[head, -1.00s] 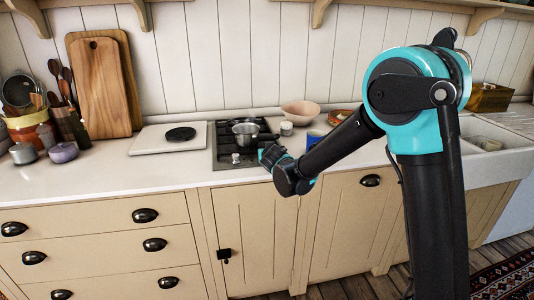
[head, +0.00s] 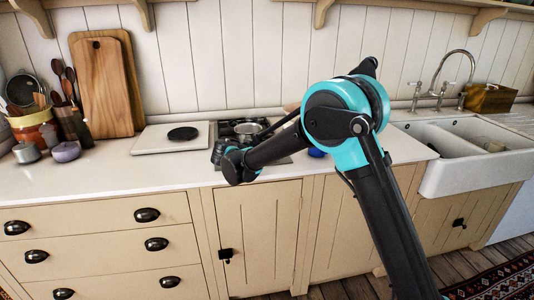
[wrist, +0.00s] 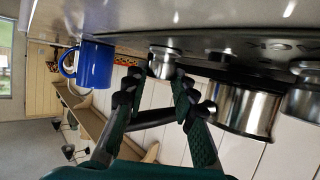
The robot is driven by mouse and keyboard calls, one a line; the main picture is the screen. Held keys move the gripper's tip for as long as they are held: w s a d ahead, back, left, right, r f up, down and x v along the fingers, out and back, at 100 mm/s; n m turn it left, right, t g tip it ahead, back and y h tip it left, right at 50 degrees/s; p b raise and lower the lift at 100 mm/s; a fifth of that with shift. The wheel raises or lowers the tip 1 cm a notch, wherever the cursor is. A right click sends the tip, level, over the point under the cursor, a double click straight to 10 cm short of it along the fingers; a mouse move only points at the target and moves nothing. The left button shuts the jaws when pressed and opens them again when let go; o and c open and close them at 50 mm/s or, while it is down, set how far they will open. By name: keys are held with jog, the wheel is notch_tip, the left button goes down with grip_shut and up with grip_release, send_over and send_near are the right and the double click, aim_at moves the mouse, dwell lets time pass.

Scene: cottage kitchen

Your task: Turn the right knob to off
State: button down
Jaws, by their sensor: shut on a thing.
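The right knob (wrist: 163,62) is a silver round knob on the hob's front edge, seen upside down in the wrist view. My gripper (wrist: 156,80) has its two dark fingers on either side of it, shut on it. The knob is hidden there by my arm. A second silver round part (wrist: 302,96), probably the other knob, is cut off at the wrist view's right edge. The knob's marking cannot be read.
A steel pot (head: 250,127) stands on the hob, and it shows in the wrist view (wrist: 240,108). A blue mug (wrist: 94,65) stands beside the hob, mostly hidden in the head view (head: 316,153). A white board (head: 150,141) lies left of the hob. The front left counter is clear.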

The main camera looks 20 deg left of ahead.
jog(key=shift+f+m+g+h, duration=0.1)
jog(key=shift+m+g+h, duration=0.2)
jog(key=shift+m+h, duration=0.3)
jog(key=c, duration=1.2)
grip_release()
jog(key=shift+a, duration=0.1)
jog(key=v, duration=1.2)
jog(key=shift+s, duration=0.1)
